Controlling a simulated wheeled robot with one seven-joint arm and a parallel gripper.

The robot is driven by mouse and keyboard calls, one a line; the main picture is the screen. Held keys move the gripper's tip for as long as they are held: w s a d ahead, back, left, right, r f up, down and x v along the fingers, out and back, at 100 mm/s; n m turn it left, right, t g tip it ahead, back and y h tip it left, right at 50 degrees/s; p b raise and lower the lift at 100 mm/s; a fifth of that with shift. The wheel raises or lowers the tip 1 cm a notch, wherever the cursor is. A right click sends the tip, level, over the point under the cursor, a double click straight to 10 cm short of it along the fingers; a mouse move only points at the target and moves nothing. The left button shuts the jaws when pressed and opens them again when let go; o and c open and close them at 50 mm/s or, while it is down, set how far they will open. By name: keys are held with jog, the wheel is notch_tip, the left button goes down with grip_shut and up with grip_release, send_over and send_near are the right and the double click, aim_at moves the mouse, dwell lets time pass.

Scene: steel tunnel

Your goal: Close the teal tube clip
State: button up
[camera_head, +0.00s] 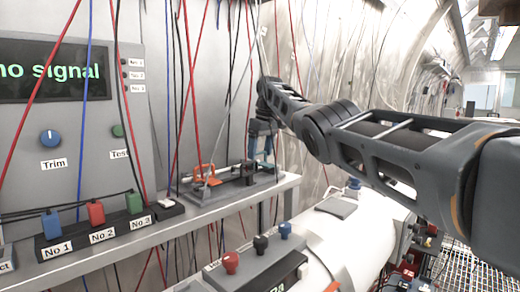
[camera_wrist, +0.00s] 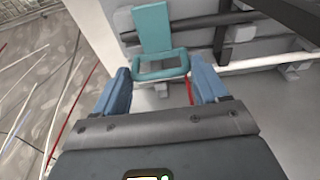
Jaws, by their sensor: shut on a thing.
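The teal tube clip (camera_wrist: 153,30) shows in the wrist view as a flat teal strap with a rectangular loop at its near end. My gripper (camera_wrist: 160,68) has its blue fingers on the two sides of that loop and is shut on it. In the head view my gripper (camera_head: 262,132) points down at the right end of the clip rack. The teal clip (camera_head: 267,158) is just below it, partly hidden by the fingers. The clip's far end and the tube under it are hard to make out.
An orange clip (camera_head: 204,174) and a black clip (camera_head: 248,172) stand left of the teal one on the rack. Thin red, blue and black cables hang around the arm. A panel with a screen (camera_head: 52,72) and blue, red and green switches fill the left.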

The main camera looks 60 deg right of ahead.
aim_at(264, 163)
jog(key=shift+d, duration=0.2)
dwell(0.5)
jog(key=o, duration=1.3)
jog(key=v, duration=0.7)
jog(key=shift+w+r, duration=0.15)
jog(key=shift+r, duration=0.25)
